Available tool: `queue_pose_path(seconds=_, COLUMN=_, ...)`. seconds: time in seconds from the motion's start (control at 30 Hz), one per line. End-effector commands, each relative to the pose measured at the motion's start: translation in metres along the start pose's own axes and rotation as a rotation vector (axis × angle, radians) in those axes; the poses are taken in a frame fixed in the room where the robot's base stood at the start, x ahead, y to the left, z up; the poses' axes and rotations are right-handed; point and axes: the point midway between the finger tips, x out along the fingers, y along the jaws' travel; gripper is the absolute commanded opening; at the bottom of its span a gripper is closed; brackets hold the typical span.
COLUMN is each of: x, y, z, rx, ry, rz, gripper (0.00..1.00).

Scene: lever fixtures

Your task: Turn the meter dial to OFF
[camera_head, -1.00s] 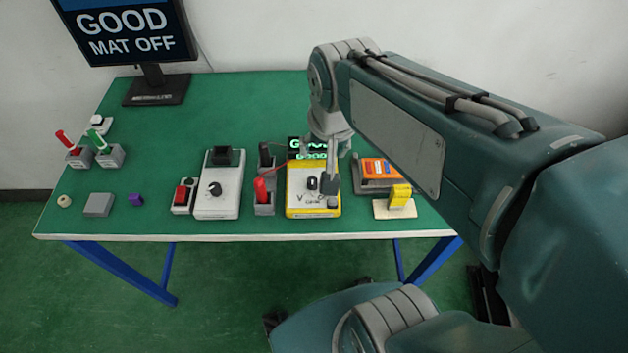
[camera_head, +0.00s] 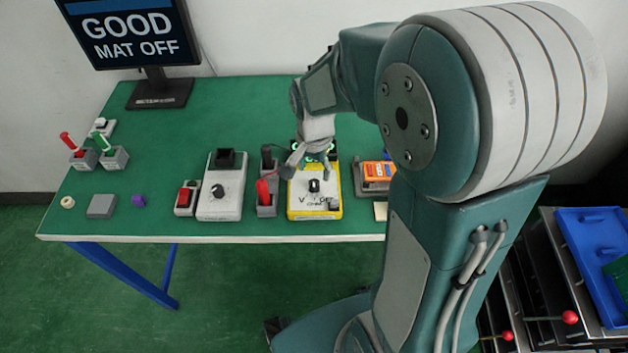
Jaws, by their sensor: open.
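The meter (camera_head: 298,211) is a yellow-edged box with a pale face, lying on the green table. Its black dial (camera_head: 314,186) stands up in the middle of the face, with lettering below it that is too small to read fully. Which mark the dial points to is hard to tell. My gripper (camera_head: 308,174) is open over the far part of the meter, its fingers spread left and right just behind the dial. I cannot tell whether a finger touches the meter.
Two grey holders with a red and a black probe (camera_head: 264,188) stand close left of the meter. A white box with a black knob (camera_head: 219,205) is further left. An orange device (camera_head: 377,170) lies to the right. A monitor (camera_head: 130,33) reads "GOOD MAT OFF".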

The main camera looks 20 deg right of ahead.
Motion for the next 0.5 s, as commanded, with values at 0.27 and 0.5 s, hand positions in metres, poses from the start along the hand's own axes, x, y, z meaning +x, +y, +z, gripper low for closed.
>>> queue_pose_path(seconds=0.27, x=0.044, y=0.000, z=0.000, rx=-0.001, ry=-0.001, rz=0.002, gripper=0.69)
queue_pose_path(seconds=0.5, x=0.053, y=0.000, z=0.000, rx=-0.001, ry=0.001, rz=-0.001, gripper=0.69)
